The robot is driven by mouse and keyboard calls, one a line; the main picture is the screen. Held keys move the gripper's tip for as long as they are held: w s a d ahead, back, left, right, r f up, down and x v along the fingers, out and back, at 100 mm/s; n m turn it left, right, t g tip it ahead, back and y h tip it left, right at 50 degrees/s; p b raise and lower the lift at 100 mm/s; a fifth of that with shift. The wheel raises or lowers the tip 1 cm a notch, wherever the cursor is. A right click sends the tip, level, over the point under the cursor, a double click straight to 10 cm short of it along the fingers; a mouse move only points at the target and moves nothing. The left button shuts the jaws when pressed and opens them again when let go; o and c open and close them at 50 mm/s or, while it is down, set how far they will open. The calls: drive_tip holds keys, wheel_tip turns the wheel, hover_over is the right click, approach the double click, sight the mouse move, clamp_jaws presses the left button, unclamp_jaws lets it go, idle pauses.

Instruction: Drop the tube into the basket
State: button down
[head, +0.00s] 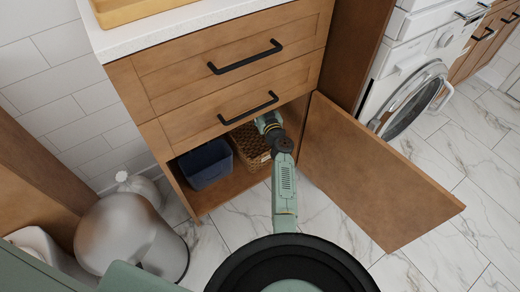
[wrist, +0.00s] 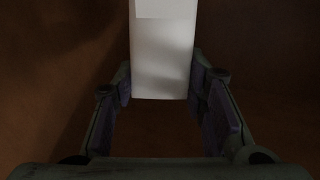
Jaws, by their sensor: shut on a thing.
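In the wrist view, my gripper (wrist: 162,88) is shut on a pale, flat-sided tube (wrist: 164,45). The tube stretches from between the fingers to the top edge of the picture. In the head view, my arm reaches into the open lower compartment of a wooden cabinet; the fingers and the tube are hidden there. A brown woven basket (head: 248,152) stands in that compartment, just left of my arm and partly behind it. I cannot tell whether the tube is over the basket. The wrist view shows only dark brown surfaces around it.
A dark blue bin (head: 205,164) stands left of the basket. The cabinet door (head: 365,175) is swung open to the right of my arm. Two closed drawers (head: 235,80) are above the compartment. A metal trash bin (head: 130,240) stands at lower left, a washing machine (head: 408,85) at upper right.

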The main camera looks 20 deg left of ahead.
drive_tip(key=shift+w+a+f, duration=0.15)
drive_tip(key=shift+a+f, duration=0.05)
drive_tip(key=shift+a, duration=0.05)
drive_tip(key=shift+f+b, duration=1.75)
drive_tip(key=shift+f, duration=1)
drive_tip(key=c, duration=0.9)
unclamp_jaws()
drive_tip(key=shift+r, duration=5)
